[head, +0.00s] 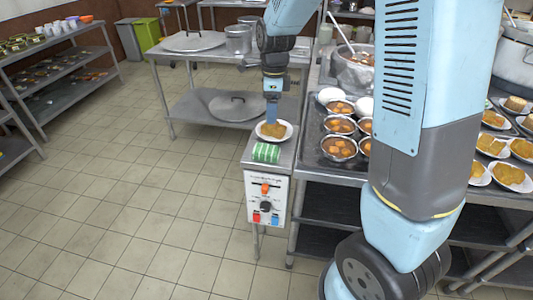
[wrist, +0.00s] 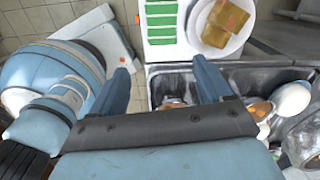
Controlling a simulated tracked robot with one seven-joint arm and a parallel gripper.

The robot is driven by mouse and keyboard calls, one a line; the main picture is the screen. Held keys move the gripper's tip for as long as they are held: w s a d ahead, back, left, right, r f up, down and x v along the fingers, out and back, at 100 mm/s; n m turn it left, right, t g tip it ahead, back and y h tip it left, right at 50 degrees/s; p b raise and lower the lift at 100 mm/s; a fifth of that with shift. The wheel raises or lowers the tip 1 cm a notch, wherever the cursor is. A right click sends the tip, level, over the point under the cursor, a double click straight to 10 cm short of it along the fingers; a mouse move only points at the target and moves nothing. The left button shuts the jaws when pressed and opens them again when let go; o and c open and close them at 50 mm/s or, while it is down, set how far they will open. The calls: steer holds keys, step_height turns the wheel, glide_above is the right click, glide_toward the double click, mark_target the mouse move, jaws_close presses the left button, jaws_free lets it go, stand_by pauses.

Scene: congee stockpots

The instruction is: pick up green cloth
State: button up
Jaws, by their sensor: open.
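The green cloth (head: 266,152), green with pale stripes, lies folded on the front of a small metal stand, just in front of a white plate (head: 284,136) with brown food. In the wrist view the cloth (wrist: 162,22) is at the top, on a white surface left of the plate (wrist: 210,45). My gripper (head: 272,118) points down over the plate's area in the head view, behind the cloth. In the wrist view its two fingers (wrist: 160,72) are apart with nothing between them, and the cloth is beyond the fingertips.
A control box (head: 266,199) with knobs is on the stand's front. Bowls of orange food (head: 339,147) sit in a metal counter bay to the right, with a large pot (head: 355,68) behind. A metal table (head: 190,55) stands behind left. The tiled floor (head: 130,190) at left is clear.

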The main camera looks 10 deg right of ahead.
mark_target(267, 149)
steer(key=shift+m, duration=0.8)
steer(key=f, duration=0.5)
steer(key=w+f, duration=0.1)
steer(key=f, duration=0.5)
steer(key=a+f, duration=0.1)
steer(key=f, duration=0.4)
steer(key=shift+w+f, duration=0.15)
steer(key=shift+f, duration=0.1)
steer(key=shift+c, duration=0.4)
steer(key=c, duration=0.8)
steer(key=shift+r, duration=0.6)
steer(key=shift+c, duration=0.2)
steer(key=s+d+r, duration=0.2)
steer(key=s+r, duration=0.9)
steer(key=s, duration=0.2)
steer(key=shift+s+d+r, duration=0.3)
steer(key=shift+s+r, duration=0.1)
